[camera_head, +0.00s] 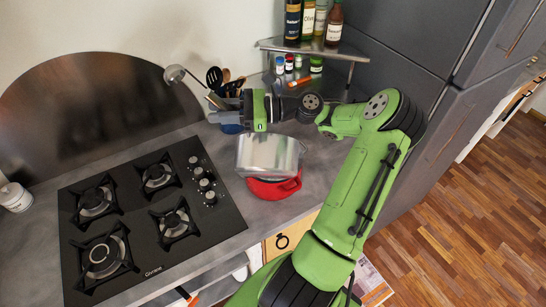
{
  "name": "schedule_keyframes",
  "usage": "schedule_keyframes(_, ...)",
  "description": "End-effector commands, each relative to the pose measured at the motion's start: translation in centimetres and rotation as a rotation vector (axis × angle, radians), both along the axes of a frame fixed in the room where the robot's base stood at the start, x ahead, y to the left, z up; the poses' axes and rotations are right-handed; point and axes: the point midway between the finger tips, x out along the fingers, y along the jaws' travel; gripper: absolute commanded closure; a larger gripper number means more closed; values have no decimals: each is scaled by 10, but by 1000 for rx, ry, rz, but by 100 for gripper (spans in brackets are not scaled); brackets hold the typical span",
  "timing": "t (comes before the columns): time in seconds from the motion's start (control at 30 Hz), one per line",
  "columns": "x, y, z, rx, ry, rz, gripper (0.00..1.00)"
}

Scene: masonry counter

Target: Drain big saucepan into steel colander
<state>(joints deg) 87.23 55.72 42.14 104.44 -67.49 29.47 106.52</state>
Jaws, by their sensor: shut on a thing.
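A shiny steel vessel (268,154), which looks like the big saucepan, is directly below my gripper (232,112) at the back right of the counter. My gripper is shut on it, though its fingertips and the grip point are hard to make out. The vessel appears tilted and overlaps a red vessel (275,189) just below it in the picture. I cannot make out a separate steel colander; it may be hidden behind the steel vessel. The contents of both vessels do not show.
A black gas hob (150,215) fills the counter's left part. Utensils (214,80) stand behind my gripper near a blue container (231,128). A corner shelf (330,52) with bottles and jars is at the back right, beside tall grey cabinets (410,75).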

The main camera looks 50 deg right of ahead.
Motion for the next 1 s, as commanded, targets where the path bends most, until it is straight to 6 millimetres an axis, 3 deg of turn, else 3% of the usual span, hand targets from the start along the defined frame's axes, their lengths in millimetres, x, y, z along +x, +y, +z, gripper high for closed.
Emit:
schedule_keyframes(0.23, -36, 47, -3, -194, -184, 15, 100)
schedule_keyframes(0.53, -41, 54, -15, -235, -221, 14, 100)
schedule_keyframes(0.83, -55, 73, -37, -322, -292, 14, 100)
schedule_keyframes(1.0, -70, 95, -42, -394, -358, 15, 100)
